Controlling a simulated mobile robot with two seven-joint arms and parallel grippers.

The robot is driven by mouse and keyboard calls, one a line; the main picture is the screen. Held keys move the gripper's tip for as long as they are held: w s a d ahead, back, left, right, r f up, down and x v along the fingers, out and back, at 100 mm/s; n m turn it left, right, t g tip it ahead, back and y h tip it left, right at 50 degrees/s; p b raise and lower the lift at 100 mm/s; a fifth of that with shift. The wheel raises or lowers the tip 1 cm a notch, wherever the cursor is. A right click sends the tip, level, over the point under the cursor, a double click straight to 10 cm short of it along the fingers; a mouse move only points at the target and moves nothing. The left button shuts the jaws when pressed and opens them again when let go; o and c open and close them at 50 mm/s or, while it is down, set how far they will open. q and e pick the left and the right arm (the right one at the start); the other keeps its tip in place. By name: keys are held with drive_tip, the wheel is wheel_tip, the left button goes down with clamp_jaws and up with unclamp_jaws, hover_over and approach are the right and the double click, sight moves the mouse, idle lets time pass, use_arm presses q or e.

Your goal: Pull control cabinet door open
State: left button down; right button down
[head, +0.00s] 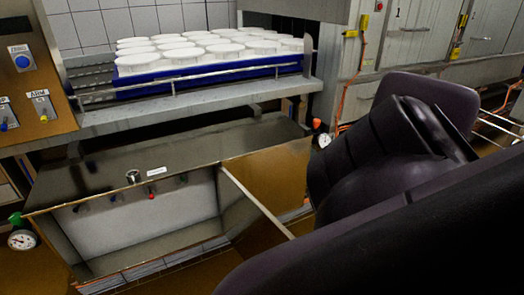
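A shiny steel cabinet (130,152) stands low at the left, below the shelf. Its front has a round fitting (133,177), a white label (156,172) and small coloured buttons, one of them red (152,194). A pale, slanting edge (255,201) runs down its right side. I cannot tell whether this is a door edge, or how far the door stands open, as the steel is strongly reflective. My dark arm fills the lower right and hides what is behind it. Neither gripper shows.
A brown panel (48,62) with switches is at the upper left. Above the cabinet, a blue tray (200,82) of white moulds sits on a railed steel shelf (205,112). Gauges (22,240) flank the cabinet. Grey cabinets (415,40) line the back right.

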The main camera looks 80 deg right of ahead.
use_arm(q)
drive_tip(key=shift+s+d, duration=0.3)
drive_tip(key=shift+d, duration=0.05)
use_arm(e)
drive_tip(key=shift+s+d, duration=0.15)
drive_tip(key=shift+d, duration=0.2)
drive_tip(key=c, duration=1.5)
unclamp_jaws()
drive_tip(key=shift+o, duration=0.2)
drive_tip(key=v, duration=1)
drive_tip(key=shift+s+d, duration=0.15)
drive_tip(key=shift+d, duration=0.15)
